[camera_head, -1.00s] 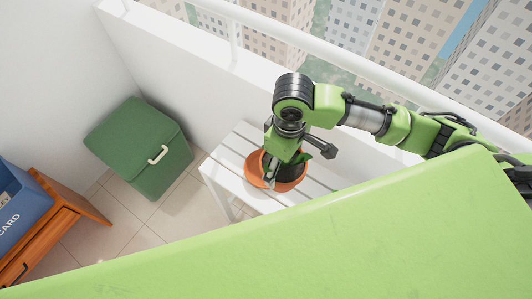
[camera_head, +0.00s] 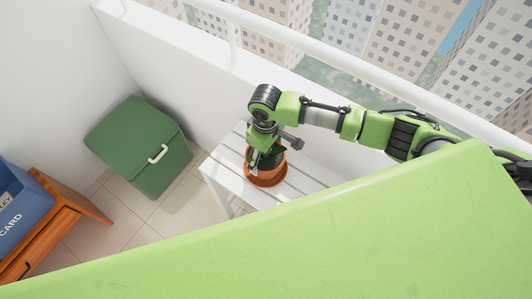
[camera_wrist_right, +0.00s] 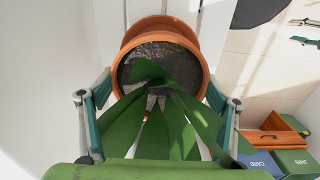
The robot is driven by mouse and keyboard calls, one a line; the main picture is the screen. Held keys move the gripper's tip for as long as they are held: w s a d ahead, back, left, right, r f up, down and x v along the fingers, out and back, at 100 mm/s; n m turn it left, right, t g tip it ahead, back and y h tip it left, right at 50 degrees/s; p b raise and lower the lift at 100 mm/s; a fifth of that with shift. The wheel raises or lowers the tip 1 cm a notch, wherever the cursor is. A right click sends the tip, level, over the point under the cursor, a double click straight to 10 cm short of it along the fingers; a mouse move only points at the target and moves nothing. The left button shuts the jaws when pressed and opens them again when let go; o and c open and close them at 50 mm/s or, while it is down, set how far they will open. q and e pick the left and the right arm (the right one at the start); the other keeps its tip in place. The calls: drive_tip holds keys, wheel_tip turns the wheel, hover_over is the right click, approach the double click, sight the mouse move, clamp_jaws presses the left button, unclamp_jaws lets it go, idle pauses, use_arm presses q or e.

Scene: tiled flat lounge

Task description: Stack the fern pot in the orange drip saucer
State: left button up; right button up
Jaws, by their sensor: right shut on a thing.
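The terracotta-orange fern pot (camera_wrist_right: 204,82), with dark soil and long green fern leaves (camera_wrist_right: 150,130), is between the fingers of my right gripper (camera_wrist_right: 160,108). The gripper is shut on the pot and also shows in the head view (camera_head: 262,160), pointing down over the bench. The orange drip saucer (camera_head: 266,182) is on the white bench, directly below the pot. In the wrist view an orange rim (camera_wrist_right: 160,22) shows beyond the pot. Whether the pot touches the saucer's floor is hidden. My left gripper (camera_wrist_right: 305,32) shows at the wrist view's right edge, fingers apart and empty.
The white slatted bench (camera_head: 305,180) stands against the white balcony wall, with bare slats right of the saucer. A green lidded box (camera_head: 140,145) stands on the tiles to the left. A blue card bin (camera_head: 22,210) and orange wooden cabinet (camera_head: 60,225) are farther left.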

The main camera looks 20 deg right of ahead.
sight(266, 159)
drive_tip(key=shift+w+f, duration=0.1)
drive_tip(key=shift+f, duration=0.05)
drive_tip(key=shift+f, duration=0.15)
drive_tip(key=shift+f, duration=0.1)
drive_tip(key=o, duration=2.1)
drive_tip(key=shift+f, duration=0.1)
wheel_tip(266, 159, up, 13)
drive_tip(key=b, duration=0.1)
drive_tip(key=shift+f, duration=0.15)
